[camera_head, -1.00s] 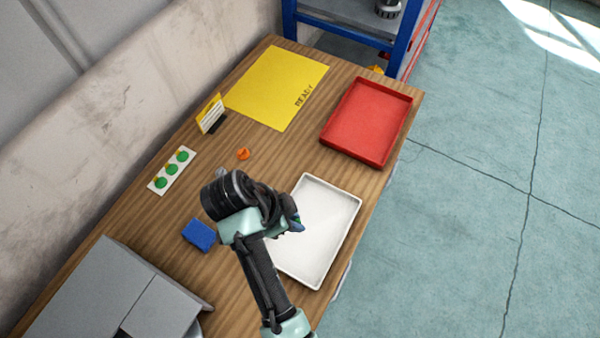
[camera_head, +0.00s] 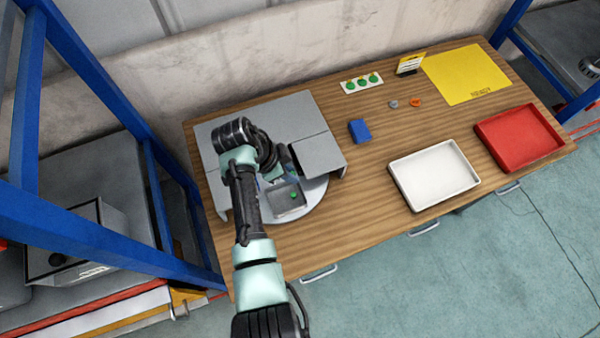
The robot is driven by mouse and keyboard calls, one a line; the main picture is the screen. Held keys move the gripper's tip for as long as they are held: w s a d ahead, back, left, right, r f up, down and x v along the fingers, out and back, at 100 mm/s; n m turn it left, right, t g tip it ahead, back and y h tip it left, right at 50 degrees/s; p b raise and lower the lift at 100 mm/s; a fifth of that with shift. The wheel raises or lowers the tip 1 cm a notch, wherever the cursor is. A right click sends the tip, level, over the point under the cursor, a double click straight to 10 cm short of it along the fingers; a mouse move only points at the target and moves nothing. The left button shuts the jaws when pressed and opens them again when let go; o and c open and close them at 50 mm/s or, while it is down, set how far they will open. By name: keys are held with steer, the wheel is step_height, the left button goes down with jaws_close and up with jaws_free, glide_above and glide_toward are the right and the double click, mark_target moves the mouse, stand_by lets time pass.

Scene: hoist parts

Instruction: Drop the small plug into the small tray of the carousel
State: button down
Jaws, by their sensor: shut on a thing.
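The carousel (camera_head: 316,202) is a round light-grey disc at the left of the table, partly under a grey housing (camera_head: 290,112). A grey tray (camera_head: 283,203) with a green spot (camera_head: 293,195) shows in the housing's opening; I cannot tell if it is the small tray. My gripper (camera_head: 273,177) is over the carousel, just above and behind this tray in the picture. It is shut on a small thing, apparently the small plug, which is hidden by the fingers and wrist. My arm covers part of the disc and housing.
A blue block (camera_head: 360,130), a grey piece (camera_head: 393,104) and an orange piece (camera_head: 415,102) lie right of the housing. A white tray (camera_head: 403,183), a red tray (camera_head: 533,157) and a yellow mat (camera_head: 470,72) are farther right. Blue rack posts (camera_head: 110,102) stand at left.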

step_height(320, 180, down, 6)
steer(key=b, duration=0.5)
steer(key=shift+a, duration=0.15)
steer(key=c, duration=0.7)
jaws_free()
steer(key=shift+c, duration=0.2)
steer(key=b+v, duration=0.3)
steer(key=v, duration=1)
